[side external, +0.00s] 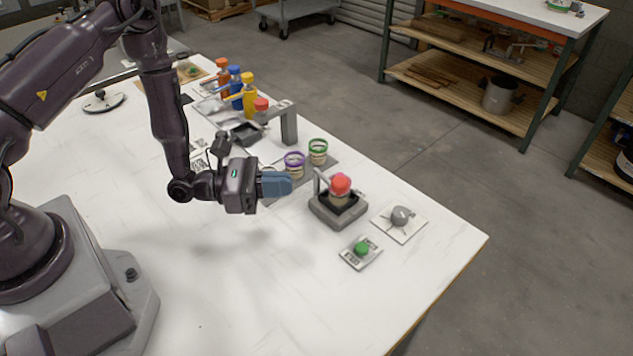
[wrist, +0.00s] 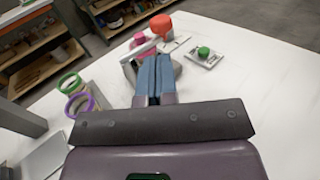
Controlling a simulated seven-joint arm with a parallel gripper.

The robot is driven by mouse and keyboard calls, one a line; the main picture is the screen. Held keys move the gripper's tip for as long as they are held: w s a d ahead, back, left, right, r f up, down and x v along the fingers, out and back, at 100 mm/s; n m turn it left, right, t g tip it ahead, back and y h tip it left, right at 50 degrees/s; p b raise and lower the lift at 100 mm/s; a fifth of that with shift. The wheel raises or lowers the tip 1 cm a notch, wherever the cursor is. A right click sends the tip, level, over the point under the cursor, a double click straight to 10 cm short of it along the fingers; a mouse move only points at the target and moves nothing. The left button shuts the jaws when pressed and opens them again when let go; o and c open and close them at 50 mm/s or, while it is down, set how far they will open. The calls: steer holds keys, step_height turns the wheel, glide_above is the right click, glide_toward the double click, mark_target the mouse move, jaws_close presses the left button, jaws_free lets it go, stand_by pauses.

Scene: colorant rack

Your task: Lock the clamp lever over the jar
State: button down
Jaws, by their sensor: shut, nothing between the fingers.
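The jar (side external: 339,196) has a red lid (side external: 340,183) and stands upright in a dark grey clamp base (side external: 336,213). In the wrist view the red lid (wrist: 160,24) shows just beyond my fingertips. A grey clamp lever (side external: 317,181) rises at the left side of the jar. In the wrist view a pale lever bar (wrist: 138,50) slants up toward the lid, partly hidden by my fingers. I cannot tell whether it lies over the lid. My gripper (side external: 290,183) is shut and empty, with blue fingers pointing at the clamp from the left. It also shows in the wrist view (wrist: 157,58).
A green button (side external: 361,248) on a small plate and a grey dial (side external: 401,216) on a white plate stand near the clamp. Purple-rimmed (side external: 295,160) and green-rimmed (side external: 318,147) cups stand behind my gripper. Coloured bottles (side external: 235,85) are farther back. The front of the table is clear.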

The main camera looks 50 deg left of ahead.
mark_target(331, 184)
steer(key=x, duration=0.6)
steer(key=shift+w+d, duration=0.2)
